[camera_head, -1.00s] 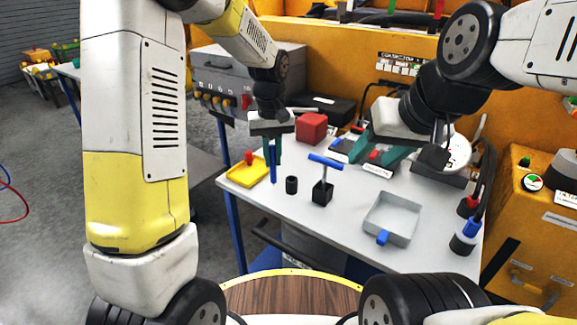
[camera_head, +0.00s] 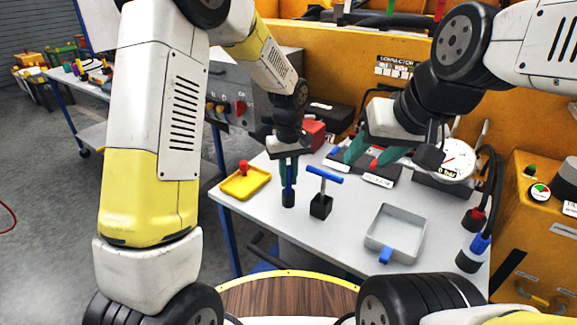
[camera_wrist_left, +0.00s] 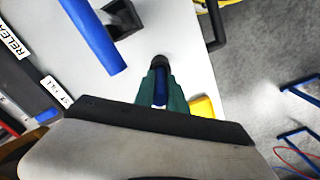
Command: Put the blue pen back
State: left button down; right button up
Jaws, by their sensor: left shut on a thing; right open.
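The blue pen (camera_head: 289,176) is upright in my left gripper (camera_head: 288,172), which is shut on it with green fingers. The small black cup (camera_head: 288,200) stands on the table directly under the pen. The pen's lower end meets the cup's mouth in the head view; how deep it sits inside is hidden. In the left wrist view the pen (camera_wrist_left: 159,88) shows between the fingers, with the cup (camera_wrist_left: 160,61) just beyond the fingertips. My right gripper (camera_head: 373,154) is open and empty above the table's back, by the black panel.
A blue T-handle (camera_head: 325,175) stands in a black block (camera_head: 321,207) right of the cup. A yellow tray (camera_head: 246,184) lies left, a grey tray (camera_head: 395,232) right. A red block (camera_head: 314,133) is behind. The table's front middle is clear.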

pick_arm(q)
jog(key=shift+f, duration=0.25)
jog(key=c, duration=1.4)
grip_release()
jog(key=shift+o, duration=0.2)
jog(key=shift+r, duration=0.15)
notch_tip(320, 180, up, 12)
jog(key=shift+f, duration=0.1)
jog(key=s+a+r+m+t+h, duration=0.1)
jog(key=s+a+r+m+t, duration=0.1)
jog(key=s+a, duration=0.5)
jog(key=s+a+r+m+t+h, duration=0.1)
jog(key=s+a+r+t, duration=0.3)
jog(key=s, duration=1)
jog(key=a+r+m, duration=0.1)
jog(key=a+r, duration=0.2)
jog(key=shift+a, duration=0.1)
